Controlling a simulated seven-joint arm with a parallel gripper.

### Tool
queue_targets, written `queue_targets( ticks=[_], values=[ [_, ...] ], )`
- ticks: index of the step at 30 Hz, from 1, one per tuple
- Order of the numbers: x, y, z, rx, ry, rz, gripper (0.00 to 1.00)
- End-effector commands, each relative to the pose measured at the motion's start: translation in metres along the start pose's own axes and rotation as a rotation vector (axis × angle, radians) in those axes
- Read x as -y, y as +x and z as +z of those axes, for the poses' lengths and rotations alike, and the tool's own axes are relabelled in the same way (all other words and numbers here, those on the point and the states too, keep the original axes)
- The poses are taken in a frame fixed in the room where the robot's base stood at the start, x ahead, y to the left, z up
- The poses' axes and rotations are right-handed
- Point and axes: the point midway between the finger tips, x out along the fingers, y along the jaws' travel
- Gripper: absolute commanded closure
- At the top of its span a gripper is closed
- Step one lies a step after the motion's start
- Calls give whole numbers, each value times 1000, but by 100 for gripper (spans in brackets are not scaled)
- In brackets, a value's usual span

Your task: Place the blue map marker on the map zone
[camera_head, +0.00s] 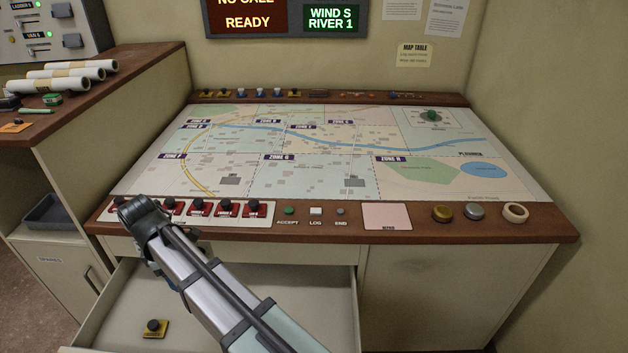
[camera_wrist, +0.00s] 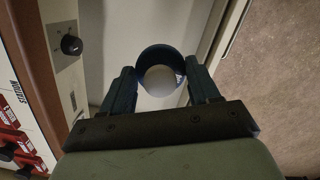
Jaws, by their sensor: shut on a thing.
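In the wrist view my gripper (camera_wrist: 160,82) is shut on a dark blue round piece, the blue map marker (camera_wrist: 160,50), with a pale round middle.
Small markers (camera_head: 260,92) stand on the back rail. Red keys (camera_head: 199,207), a green button (camera_head: 289,210) and round pieces (camera_head: 474,211) line the front rail. An open drawer (camera_head: 110,310) below holds a yellow-based knob (camera_head: 154,328). Paper rolls (camera_head: 65,75) lie on the left counter.

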Motion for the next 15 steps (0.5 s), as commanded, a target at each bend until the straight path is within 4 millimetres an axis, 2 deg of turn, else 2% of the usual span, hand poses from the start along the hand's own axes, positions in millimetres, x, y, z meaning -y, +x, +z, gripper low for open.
queue_targets(
  ticks=[1, 9, 15],
  values=[
    [-2, -16, 1, -2, 1, 4, 70],
    [-2, -88, 10, -1, 1, 3, 70],
    [-2, -132, 15, -1, 1, 2, 70]
  ],
)
